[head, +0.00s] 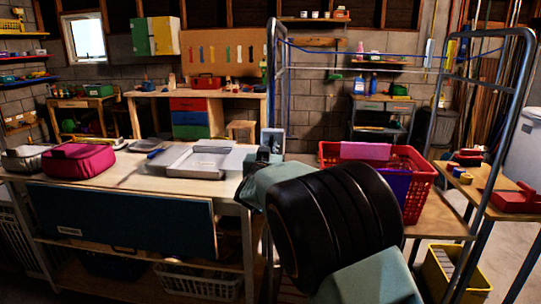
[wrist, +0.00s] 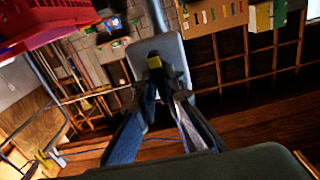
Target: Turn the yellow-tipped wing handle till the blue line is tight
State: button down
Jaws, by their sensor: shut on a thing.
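The wing handle's yellow tip (wrist: 154,62) shows between my fingertips in the wrist view, in front of a pale grey plate (wrist: 158,50). My gripper (wrist: 156,72) is shut on the handle; its fingers hide most of it. In the head view my gripper (head: 265,154) is at the grey plate (head: 272,138) on the left post of a metal frame, and the handle is hidden there. The blue line (head: 350,53) runs across the top of the frame between its posts and seems to bow slightly downward. How tight it is cannot be told.
A red basket (head: 328,152) with a pink cloth stands close right of my arm. A worktable (head: 120,182) at left bears a grey tray (head: 205,160) and a pink case (head: 78,160). A grey metal post (head: 274,75) rises beside my gripper. A yellow bin (head: 440,272) is low at right.

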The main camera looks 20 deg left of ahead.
jog(key=shift+r+m+b, duration=0.2)
jog(key=shift+m+b, duration=2.45)
jog(key=shift+m, duration=1.75)
jog(key=shift+r+m+b, duration=0.15)
jog(key=shift+m+b, duration=2.45)
jog(key=shift+m, duration=1.8)
jog(key=shift+r, duration=0.1)
jog(key=c, duration=2)
grip_release()
jog(key=shift+w+a+f, duration=0.1)
jog(key=shift+w+f, duration=0.05)
jog(key=shift+f, duration=0.15)
jog(key=v, duration=1.2)
